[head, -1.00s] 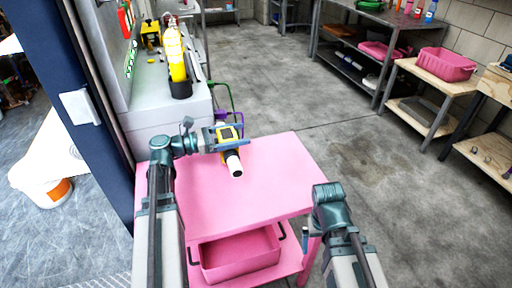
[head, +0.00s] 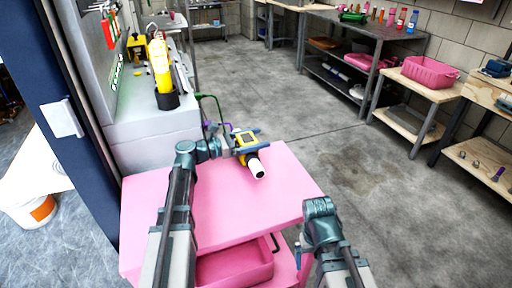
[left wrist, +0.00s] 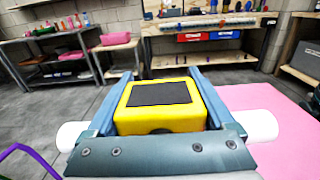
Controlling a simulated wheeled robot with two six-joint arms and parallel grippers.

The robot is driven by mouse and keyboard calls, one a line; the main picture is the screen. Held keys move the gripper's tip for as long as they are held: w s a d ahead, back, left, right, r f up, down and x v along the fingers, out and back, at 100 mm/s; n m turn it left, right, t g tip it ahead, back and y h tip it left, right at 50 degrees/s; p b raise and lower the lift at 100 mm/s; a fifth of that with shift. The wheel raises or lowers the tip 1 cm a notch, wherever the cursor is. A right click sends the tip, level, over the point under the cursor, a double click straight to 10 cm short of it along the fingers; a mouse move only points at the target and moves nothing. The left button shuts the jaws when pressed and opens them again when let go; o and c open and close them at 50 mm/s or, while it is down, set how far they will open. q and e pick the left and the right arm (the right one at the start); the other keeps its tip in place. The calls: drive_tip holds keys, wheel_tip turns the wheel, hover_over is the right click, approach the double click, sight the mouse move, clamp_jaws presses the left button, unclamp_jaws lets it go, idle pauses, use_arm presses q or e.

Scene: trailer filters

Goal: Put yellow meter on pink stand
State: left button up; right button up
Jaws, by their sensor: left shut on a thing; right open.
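The yellow meter (head: 245,138) has a dark screen and white cylindrical ends. My left gripper (head: 246,142) is shut on it, above the far part of the pink stand (head: 235,205). In the left wrist view the meter (left wrist: 160,116) sits between the two blue fingers (left wrist: 163,95), screen up, with a white end out on each side. I cannot tell whether it touches the stand top. The right arm shows at the stand's right front edge; the fingers of my right gripper (head: 298,247) are small and mostly hidden there.
A pink bin (head: 235,262) sits on the stand's lower shelf. A grey counter (head: 150,122) with a yellow bottle (head: 160,68) adjoins the stand at the back left. The stand's top is otherwise clear. Shelves and benches line the right wall beyond open floor.

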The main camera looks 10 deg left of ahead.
use_arm(q)
wheel_tip(320, 180, down, 2)
drive_tip(key=shift+f+b, duration=0.15)
drive_tip(key=shift+b, duration=0.5)
use_arm(e)
drive_tip(key=shift+f, duration=0.95)
use_arm(q)
drive_tip(key=o, duration=1.3)
use_arm(e)
drive_tip(key=shift+f, duration=0.15)
use_arm(q)
drive_tip(key=shift+s+a+r, duration=0.1)
drive_tip(key=shift+a+r, duration=0.1)
drive_tip(key=v, duration=1.1)
drive_tip(key=shift+s+a, duration=0.2)
